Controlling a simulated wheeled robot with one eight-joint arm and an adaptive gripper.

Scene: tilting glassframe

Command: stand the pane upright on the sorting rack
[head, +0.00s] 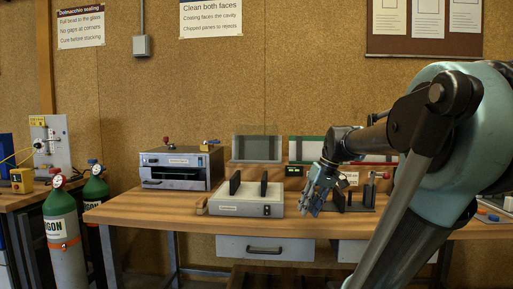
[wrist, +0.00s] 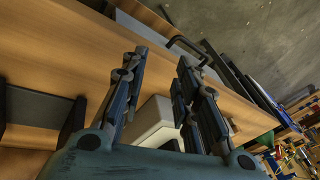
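My gripper (head: 318,192) hangs over the front of the workbench, right of a white boxy fixture (head: 245,208) with two black uprights. In the wrist view my gripper (wrist: 163,58) has its two fingers apart, with nothing seen between them. A corner of a white box (wrist: 157,122) shows below and beyond the fingers. I cannot make out a glass pane for certain.
A grey machine (head: 177,168) stands at the bench's left. A dark fixture with a red knob (head: 369,192) is just right of my gripper. Green gas cylinders (head: 62,225) stand left of the bench (head: 150,213). Bare wood shows along the front edge.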

